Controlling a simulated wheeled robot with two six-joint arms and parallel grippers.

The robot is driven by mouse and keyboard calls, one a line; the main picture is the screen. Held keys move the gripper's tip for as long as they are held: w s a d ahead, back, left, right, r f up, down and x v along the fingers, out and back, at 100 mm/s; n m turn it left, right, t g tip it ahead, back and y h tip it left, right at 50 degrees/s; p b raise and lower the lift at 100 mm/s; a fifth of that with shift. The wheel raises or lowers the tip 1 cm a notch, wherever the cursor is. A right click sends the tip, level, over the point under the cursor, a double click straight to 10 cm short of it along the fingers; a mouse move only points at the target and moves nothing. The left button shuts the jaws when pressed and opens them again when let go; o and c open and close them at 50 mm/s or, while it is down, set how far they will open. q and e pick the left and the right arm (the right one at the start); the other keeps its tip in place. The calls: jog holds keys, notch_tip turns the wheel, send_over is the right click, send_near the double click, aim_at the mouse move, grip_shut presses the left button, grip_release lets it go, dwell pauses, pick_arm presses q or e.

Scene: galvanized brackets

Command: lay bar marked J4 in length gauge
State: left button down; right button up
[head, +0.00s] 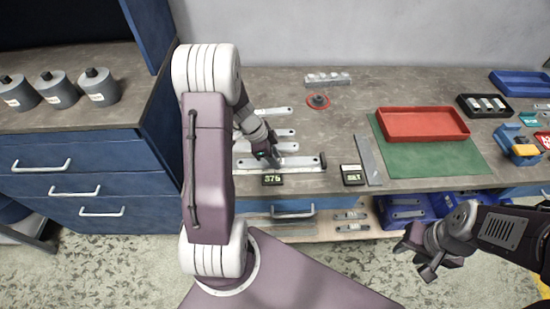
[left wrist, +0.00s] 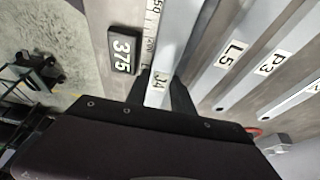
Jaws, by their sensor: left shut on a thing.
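My left gripper (head: 268,156) is shut on the bar marked J4 (left wrist: 162,75), whose label shows between the fingers in the left wrist view (left wrist: 155,98). The bar lies lengthwise along the length gauge (head: 305,169), beside its printed scale (left wrist: 151,22). I cannot tell whether it rests fully on the gauge bed. The gauge's display (head: 272,180) reads 375; it also shows in the left wrist view (left wrist: 123,53). My right gripper (head: 422,262) is open and empty, off the front of the bench.
Bars marked L5 (left wrist: 230,54) and P3 (left wrist: 270,63) lie behind the gauge. A small black SET box (head: 352,175) and a flat grey strip (head: 368,160) lie to its right. A red tray (head: 422,124) stands on a green mat (head: 430,165). A red-ringed peg (head: 318,101) stands behind.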

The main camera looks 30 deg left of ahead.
pick_arm(q)
jog(key=c, duration=1)
grip_release()
jog(key=v, duration=0.9)
jog(key=shift+d, duration=0.1)
